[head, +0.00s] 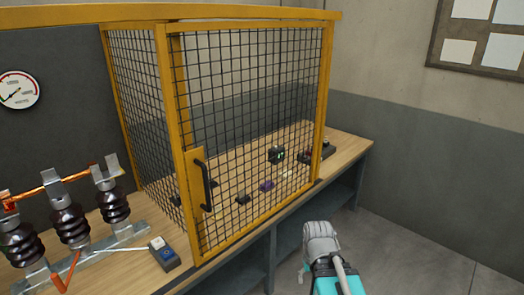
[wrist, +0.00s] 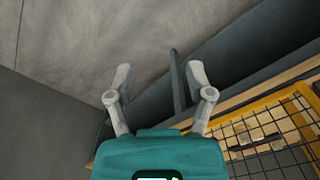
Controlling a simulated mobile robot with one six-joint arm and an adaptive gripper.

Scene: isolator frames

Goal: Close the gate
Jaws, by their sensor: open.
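The gate (head: 255,125) is a yellow-framed panel of black mesh on the front of a bench-top cage. Its black handle (head: 205,186) sits on a yellow plate at its left edge. A yellow post (head: 178,65) shows through the mesh just behind that edge, so the gate appears slightly ajar. My gripper (head: 320,238) is in front of the bench, right of and below the gate, apart from it. In the wrist view, my gripper (wrist: 160,86) is open and empty, with yellow frame and mesh (wrist: 282,125) at lower right. The handle cannot be made out there.
The wooden bench (head: 345,145) carries small devices inside the cage. Brown insulators (head: 68,218) with an orange bar and a small grey box (head: 164,253) stand left of the gate. The floor (head: 430,240) at right is clear.

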